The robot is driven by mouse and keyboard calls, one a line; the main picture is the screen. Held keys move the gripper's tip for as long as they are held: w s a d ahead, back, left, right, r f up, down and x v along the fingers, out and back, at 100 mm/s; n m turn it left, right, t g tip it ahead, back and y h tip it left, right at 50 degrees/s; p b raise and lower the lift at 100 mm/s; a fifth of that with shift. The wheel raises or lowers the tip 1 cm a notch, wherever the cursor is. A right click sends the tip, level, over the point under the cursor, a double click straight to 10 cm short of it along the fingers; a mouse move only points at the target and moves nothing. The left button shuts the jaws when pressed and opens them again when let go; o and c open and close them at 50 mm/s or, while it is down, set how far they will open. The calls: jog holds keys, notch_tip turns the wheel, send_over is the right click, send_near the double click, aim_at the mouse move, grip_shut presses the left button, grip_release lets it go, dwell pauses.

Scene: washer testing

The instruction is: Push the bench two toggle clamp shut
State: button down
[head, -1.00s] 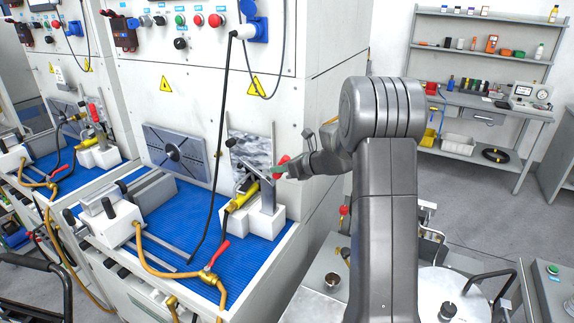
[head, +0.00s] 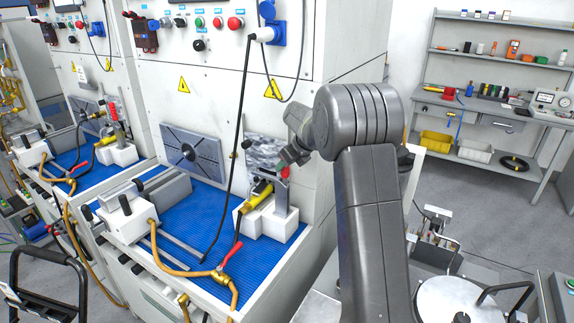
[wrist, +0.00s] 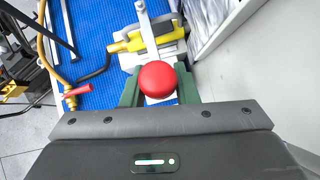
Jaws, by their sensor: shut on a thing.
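The toggle clamp (head: 283,189) stands on a white block at the right end of the nearer blue-matted bench. Its grey metal lever stands up from the block and ends in a round red knob (wrist: 157,77). A yellow fitting (head: 261,194) lies beside the lever, and it also shows in the wrist view (wrist: 130,44). My gripper (wrist: 158,92) has a green finger on each side of the knob and is shut on it. In the head view my gripper (head: 285,170) reaches down to the lever's top and partly hides the knob.
A black cable (head: 236,150) hangs in front of the bench panel, left of my gripper. A brass hose with a red-handled valve (head: 229,256) lies along the bench's front. The white cabinet wall (head: 352,110) stands close behind my arm. A second bench (head: 85,150) is further left.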

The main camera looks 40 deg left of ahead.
dwell(0.4)
jog(key=c, duration=1.1)
grip_release()
jog(key=shift+a, duration=0.1)
jog(key=b+v, duration=0.2)
jog(key=v, duration=1.2)
jog(key=shift+f+b, duration=0.1)
jog(key=shift+b, duration=0.25)
jog(key=p+x, duration=0.2)
jog(key=x, duration=1.1)
jog(key=shift+a+f+p, duration=0.2)
jog(key=shift+f+p, duration=0.15)
